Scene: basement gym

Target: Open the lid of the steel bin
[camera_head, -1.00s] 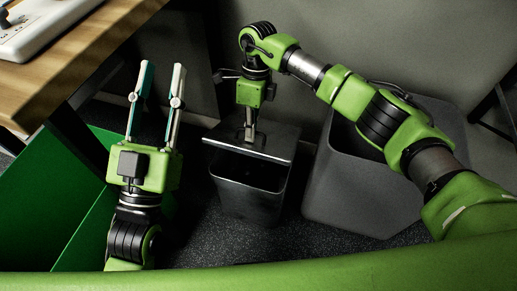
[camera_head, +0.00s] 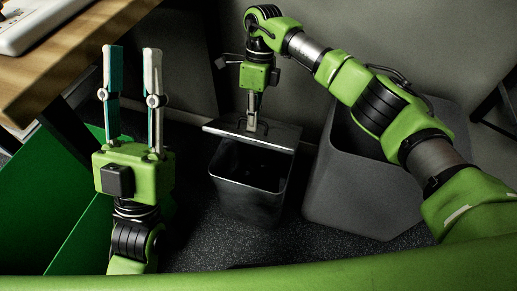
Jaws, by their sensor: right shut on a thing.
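The steel bin (camera_head: 248,198) stands on the dark floor in the middle of the view. Its lid (camera_head: 275,138) is raised at the front and tilted, and the bin's dark inside shows below it. My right gripper (camera_head: 252,124) is above the lid, shut on the lid's handle; the fingertips hide most of the handle. My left gripper (camera_head: 132,100) points up at the left, open and empty, apart from the bin.
A larger grey bin (camera_head: 340,190) stands close on the right, partly behind my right arm. A green box (camera_head: 60,210) is on the left floor. A wooden table (camera_head: 60,60) is at upper left. The grey wall is close behind the bin.

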